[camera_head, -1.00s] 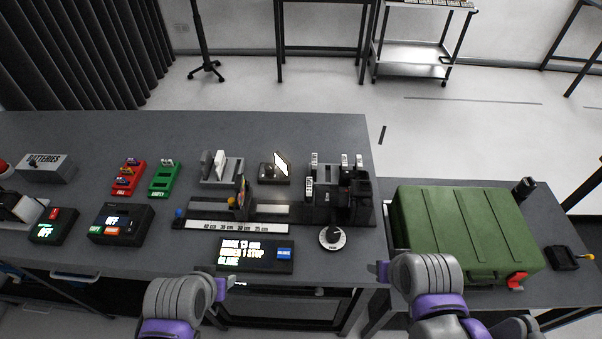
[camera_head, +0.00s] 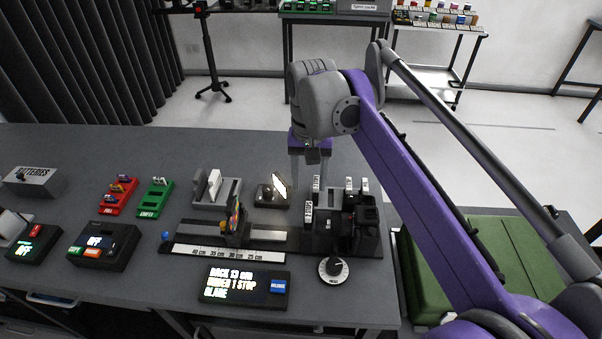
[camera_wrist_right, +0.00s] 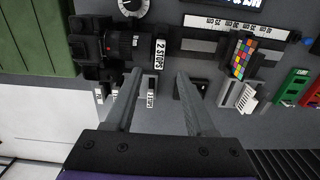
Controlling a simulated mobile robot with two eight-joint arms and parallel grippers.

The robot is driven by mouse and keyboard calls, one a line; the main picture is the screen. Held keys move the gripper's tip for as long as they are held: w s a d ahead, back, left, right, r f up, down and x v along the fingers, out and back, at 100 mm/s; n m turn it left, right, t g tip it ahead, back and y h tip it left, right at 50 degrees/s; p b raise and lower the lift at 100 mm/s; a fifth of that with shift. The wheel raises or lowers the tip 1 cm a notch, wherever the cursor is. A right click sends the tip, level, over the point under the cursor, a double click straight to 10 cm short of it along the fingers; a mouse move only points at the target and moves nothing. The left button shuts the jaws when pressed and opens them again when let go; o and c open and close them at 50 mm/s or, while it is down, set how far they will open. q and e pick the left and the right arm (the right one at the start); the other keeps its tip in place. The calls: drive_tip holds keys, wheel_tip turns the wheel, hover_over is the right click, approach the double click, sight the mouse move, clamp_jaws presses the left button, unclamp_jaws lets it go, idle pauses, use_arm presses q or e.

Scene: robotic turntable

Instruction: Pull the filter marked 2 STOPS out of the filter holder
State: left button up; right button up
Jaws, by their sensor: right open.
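The filter marked 2 STOPS (camera_wrist_right: 161,50) stands upright in front of the camera lens (camera_wrist_right: 126,45), its white label readable in the right wrist view. In the head view the white-labelled filter (camera_head: 308,202) stands at the left side of the black camera (camera_head: 358,214), its print too small to read. My right gripper (camera_wrist_right: 159,74) is open and empty, fingers pointing down. The filter's label lies just beyond the fingertips, between them in the wrist picture; I see no contact. In the head view my right gripper (camera_head: 308,178) hangs above and behind the filter. My left gripper is out of view.
More white-labelled filters (camera_head: 350,184) stand behind the camera. A small lit panel (camera_head: 278,186) and a colour chart (camera_head: 235,217) stand to the left. A dial (camera_head: 333,268) lies in front. My right arm crosses above the green case (camera_head: 520,250).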

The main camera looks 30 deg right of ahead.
sight(309, 209)
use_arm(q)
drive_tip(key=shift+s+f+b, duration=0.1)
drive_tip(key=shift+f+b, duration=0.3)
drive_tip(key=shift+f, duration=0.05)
use_arm(e)
wheel_tip(309, 209, down, 9)
clamp_jaws()
drive_tip(key=shift+r, duration=0.1)
drive_tip(key=shift+r+p, duration=2.55)
drive_tip(key=shift+r, duration=1.25)
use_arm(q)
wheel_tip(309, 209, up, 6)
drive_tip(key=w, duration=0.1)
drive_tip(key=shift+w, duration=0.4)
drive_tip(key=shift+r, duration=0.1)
